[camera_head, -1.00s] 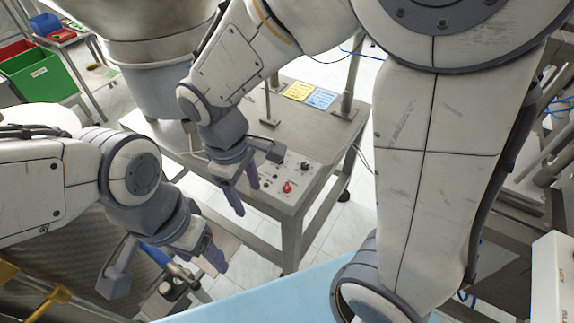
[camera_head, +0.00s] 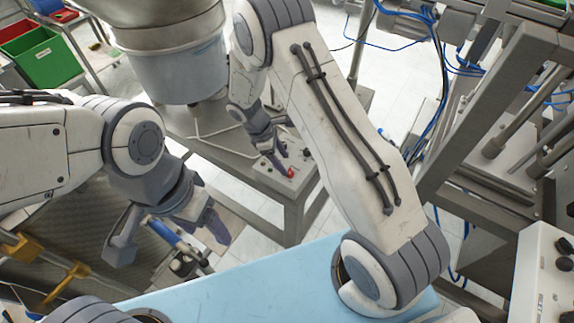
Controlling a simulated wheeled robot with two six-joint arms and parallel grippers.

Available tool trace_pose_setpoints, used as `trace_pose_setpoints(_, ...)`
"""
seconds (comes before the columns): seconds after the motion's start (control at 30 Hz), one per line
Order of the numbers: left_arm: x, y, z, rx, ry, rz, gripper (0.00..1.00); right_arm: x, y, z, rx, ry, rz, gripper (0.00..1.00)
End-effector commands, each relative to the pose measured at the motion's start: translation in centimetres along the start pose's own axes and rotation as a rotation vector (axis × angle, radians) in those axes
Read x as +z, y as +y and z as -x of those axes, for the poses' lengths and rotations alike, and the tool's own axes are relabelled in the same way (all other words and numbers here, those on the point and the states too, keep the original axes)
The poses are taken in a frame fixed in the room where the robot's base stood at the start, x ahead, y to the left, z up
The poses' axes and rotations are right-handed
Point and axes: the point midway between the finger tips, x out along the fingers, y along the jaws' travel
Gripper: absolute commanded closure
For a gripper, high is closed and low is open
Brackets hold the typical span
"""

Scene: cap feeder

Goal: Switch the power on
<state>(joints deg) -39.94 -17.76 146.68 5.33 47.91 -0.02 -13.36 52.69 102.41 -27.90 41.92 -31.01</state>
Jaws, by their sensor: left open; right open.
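A metal control panel (camera_head: 268,180) sits on the front corner of a steel bench. On it are a red button (camera_head: 290,172) and a small dark knob (camera_head: 306,153); other small controls are partly hidden by my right arm, and I cannot tell which is the power switch. My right gripper (camera_head: 280,163) is open, low over the panel with its fingers close beside the red button; whether they touch anything is unclear. My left gripper (camera_head: 214,222) is open and empty, in front of the bench and well away from the panel.
A feeder drum (camera_head: 180,67) stands on the bench (camera_head: 212,158) behind the grippers. Steel frames with blue cables rise on the right, and a white control box (camera_head: 540,270) is at lower right. A light-blue surface (camera_head: 250,292) lies in front. Green bin (camera_head: 44,60) at far left.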

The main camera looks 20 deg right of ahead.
Motion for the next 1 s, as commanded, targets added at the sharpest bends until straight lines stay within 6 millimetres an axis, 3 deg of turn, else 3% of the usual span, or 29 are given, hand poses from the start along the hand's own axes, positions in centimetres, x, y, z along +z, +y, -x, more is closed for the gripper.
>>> trace_pose_setpoints(0.23, 0.0, 0.0, 0.6, 0.0, 0.0, 0.0, 0.31, 0.1, -0.1, -3.3, -0.002, 0.0, -0.002, 0.32)
trace_pose_setpoints(0.6, 0.0, 0.0, 0.6, 0.0, 0.0, 0.0, 0.31, 0.0, 0.0, -4.0, 0.0, 0.001, -0.001, 0.32)
trace_pose_setpoints(0.63, 0.0, 0.0, 0.6, 0.0, 0.0, 0.0, 0.31, 0.0, 0.0, -4.0, 0.0, 0.001, -0.001, 0.4)
trace_pose_setpoints(0.8, 0.0, 0.0, 0.6, 0.0, 0.0, 0.0, 0.31, 0.0, 0.0, -3.9, 0.0, 0.001, -0.002, 1.0)
trace_pose_setpoints(1.0, 0.0, 0.0, 0.6, 0.0, 0.0, 0.0, 0.31, 0.0, 0.0, -3.9, -0.002, 0.001, -0.008, 1.0)
